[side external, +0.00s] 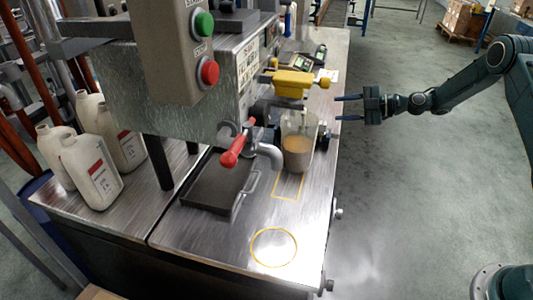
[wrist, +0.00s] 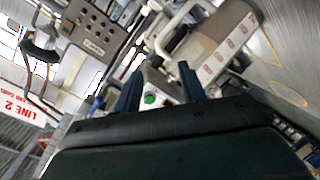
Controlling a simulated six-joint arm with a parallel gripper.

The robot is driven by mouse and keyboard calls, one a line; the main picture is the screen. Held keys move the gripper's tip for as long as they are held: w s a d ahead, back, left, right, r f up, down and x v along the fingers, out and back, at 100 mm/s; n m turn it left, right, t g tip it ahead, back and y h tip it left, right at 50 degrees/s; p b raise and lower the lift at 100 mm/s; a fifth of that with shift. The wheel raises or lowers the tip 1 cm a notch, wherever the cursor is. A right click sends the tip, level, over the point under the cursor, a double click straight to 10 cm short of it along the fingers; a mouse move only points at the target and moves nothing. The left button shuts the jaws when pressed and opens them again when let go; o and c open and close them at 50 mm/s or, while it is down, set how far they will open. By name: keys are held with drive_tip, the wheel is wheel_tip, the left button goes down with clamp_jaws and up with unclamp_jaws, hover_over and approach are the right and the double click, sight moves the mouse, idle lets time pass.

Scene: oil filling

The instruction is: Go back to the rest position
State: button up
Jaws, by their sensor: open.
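My gripper (side external: 338,108) is open and empty, in the air to the right of the bench, with its two fingers pointing left towards the machine. In the wrist view its two fingers (wrist: 159,82) stand apart with nothing held between them. A clear container with brownish liquid (side external: 297,150) stands upright on the bench, beside the metal spout (side external: 268,153) and its red-handled tap (side external: 238,148). The fingers are apart from the container, to its upper right in the picture.
The metal bench (side external: 225,240) has a yellow circle (side external: 254,249) and a yellow rectangle marked on it. White bottles (side external: 92,170) stand at left. A yellow part (side external: 293,83) juts from the machine near my fingers. Open floor (side external: 400,190) lies right of the bench.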

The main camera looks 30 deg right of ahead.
drive_tip(key=s+a+r+m+g+h, duration=0.45)
drive_tip(key=s+a+r+m, duration=0.4)
drive_tip(key=s+r, duration=0.6)
drive_tip(key=s+r+m+h, duration=0.2)
drive_tip(key=s+m+h, duration=0.4)
drive_tip(key=s, duration=2)
drive_tip(key=shift+s+r+m+g, duration=0.15)
drive_tip(key=shift+s+m+g, duration=0.25)
drive_tip(key=shift+m, duration=2.25)
drive_tip(key=shift+a, duration=0.1)
